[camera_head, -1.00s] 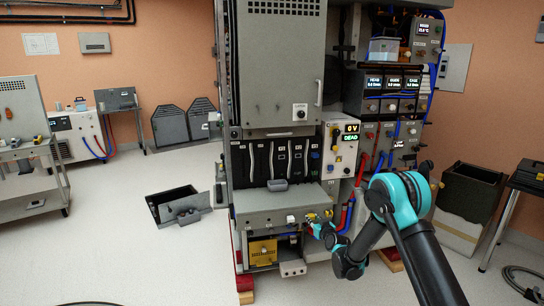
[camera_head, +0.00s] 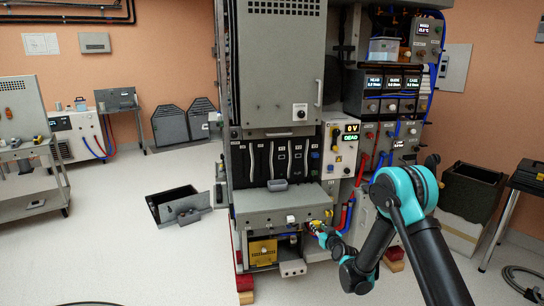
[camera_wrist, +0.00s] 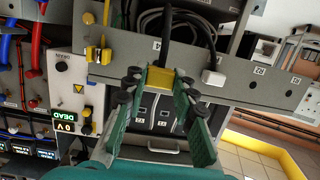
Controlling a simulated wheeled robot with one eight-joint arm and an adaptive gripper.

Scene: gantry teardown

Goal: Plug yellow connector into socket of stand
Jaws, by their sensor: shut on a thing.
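My gripper (camera_wrist: 160,100) is shut on the yellow connector (camera_wrist: 160,79), which sits between its green fingers in the wrist view. A black cable runs from the connector toward the top of that picture. The connector is in front of or against the grey panel (camera_wrist: 130,70); I cannot tell whether it touches or enters a socket. In the head view my gripper (camera_head: 318,227) is at the right end of the low grey shelf (camera_head: 260,218), and its fingers are too small to make out. I cannot identify the stand's socket for certain.
A second yellow connector (camera_wrist: 97,53) and a white plug (camera_wrist: 214,76) sit on the panel either side of my gripper. Red and blue hoses (camera_wrist: 30,45) are close by. A yellow box (camera_head: 263,250) is under the shelf. Open floor (camera_head: 120,240) lies to the left.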

